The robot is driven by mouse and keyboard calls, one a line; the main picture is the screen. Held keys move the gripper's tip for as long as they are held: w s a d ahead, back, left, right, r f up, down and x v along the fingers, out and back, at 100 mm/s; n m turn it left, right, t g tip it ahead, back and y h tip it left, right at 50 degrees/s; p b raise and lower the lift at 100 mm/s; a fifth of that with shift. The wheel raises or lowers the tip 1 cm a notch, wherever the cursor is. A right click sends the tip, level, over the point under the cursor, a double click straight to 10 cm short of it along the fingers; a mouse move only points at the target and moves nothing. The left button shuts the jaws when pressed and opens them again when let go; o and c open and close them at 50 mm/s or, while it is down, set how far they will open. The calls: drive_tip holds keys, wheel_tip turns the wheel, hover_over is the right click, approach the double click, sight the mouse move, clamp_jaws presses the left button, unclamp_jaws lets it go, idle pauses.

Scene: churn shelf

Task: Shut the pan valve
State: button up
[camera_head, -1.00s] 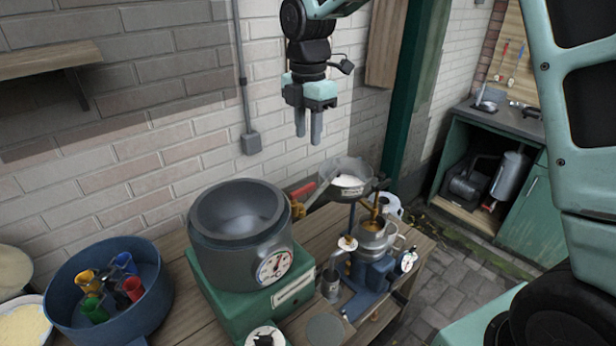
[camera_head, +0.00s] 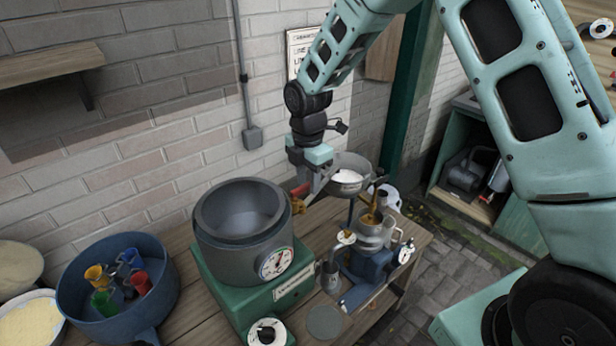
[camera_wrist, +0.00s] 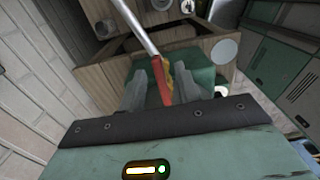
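The grey round pan (camera_head: 240,235) stands on a green scale base with a dial. A brass pan valve (camera_head: 298,205) sits at the pan's right side, with a red handle (camera_head: 300,189) just above it. My gripper (camera_head: 316,182) is down beside the handle, its fingers pointing down. In the wrist view, my gripper (camera_wrist: 165,90) has its fingers apart, with the red handle (camera_wrist: 161,80) between them and a visible gap on each side. A yellow brass part and a grey rod show beside the handle. Contact cannot be told.
A smaller pan with white contents (camera_head: 347,181) is close to the right of my gripper. A blue machine with a metal cup (camera_head: 372,262) stands on the bench in front. A blue tub with coloured cups (camera_head: 118,310) is at left. The brick wall is behind.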

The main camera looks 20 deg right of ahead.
clamp_jaws()
drive_tip(key=shift+s+m, duration=0.1)
drive_tip(key=shift+m, duration=0.2)
drive_tip(key=shift+s+a+r+m+b, duration=0.1)
drive_tip(key=shift+s+a+m+b, duration=0.55)
drive_tip(key=shift+m, duration=2.25)
drive_tip(key=shift+s+a+f+m+b, duration=0.2)
drive_tip(key=shift+s+m+b, duration=0.75)
drive_tip(key=shift+m, duration=1.95)
drive_tip(key=shift+s+a+r+m+b, duration=0.2)
drive_tip(key=shift+s+a+m+b, duration=0.6)
drive_tip(key=shift+m, duration=2.1)
drive_tip(key=shift+s+d+p, duration=0.2)
drive_tip(key=shift+p, duration=0.1)
